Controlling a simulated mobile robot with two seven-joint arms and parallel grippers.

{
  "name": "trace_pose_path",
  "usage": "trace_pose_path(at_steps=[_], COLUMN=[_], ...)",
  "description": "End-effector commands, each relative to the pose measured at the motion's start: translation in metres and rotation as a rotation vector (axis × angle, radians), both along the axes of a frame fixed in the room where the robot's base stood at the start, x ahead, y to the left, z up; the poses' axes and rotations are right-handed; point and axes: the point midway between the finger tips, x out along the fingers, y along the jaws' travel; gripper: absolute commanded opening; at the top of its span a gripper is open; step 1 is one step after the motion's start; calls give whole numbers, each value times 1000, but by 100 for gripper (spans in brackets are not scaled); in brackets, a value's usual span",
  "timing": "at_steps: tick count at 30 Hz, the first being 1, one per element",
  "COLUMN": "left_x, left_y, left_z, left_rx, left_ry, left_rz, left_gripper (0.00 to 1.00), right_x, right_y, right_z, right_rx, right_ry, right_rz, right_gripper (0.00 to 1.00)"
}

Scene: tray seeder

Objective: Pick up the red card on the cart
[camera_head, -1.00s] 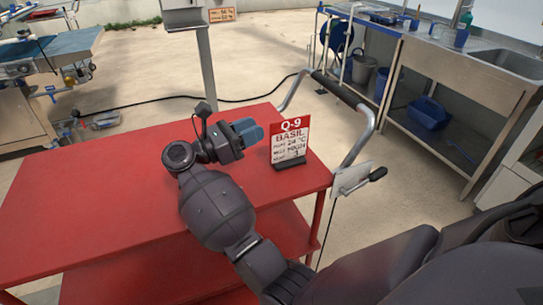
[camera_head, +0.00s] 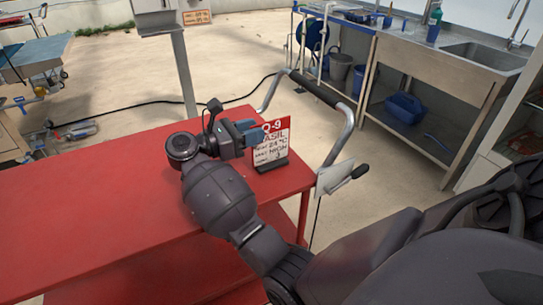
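The red card (camera_head: 284,147) has a red top marked Q-9 and a white lower part with text. It stands upright in a dark base near the right end of the red cart top (camera_head: 90,190). My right gripper (camera_head: 247,132) has blue fingertips and is at the card's left edge. Its two fingers show apart, and they hide part of the card's left side. I cannot tell whether they touch the card. My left gripper is out of view.
A grey post (camera_head: 185,75) stands behind the cart. A sink bench (camera_head: 420,60) is at the back right. The cart's left part is clear.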

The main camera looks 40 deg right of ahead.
Motion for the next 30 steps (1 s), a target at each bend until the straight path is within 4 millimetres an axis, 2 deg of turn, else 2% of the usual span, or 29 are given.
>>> trace_pose_path(at_steps=[1, 6, 16, 23, 30], left_x=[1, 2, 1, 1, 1], left_y=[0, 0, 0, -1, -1], left_z=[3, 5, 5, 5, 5], left_rx=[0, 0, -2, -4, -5], left_ry=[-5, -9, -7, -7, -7], left_rz=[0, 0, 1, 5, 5], left_gripper=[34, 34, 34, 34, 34], right_x=[-3, -7, -8, -8, -8], right_y=[-9, -27, -33, -33, -33], right_z=[3, 2, 0, 1, 1], right_rx=[-3, -2, 0, 0, 0], right_ry=[-2, -3, 0, -1, -1], right_rz=[-2, -2, 0, 0, 0], right_gripper=[35, 35, 35, 0, 0])
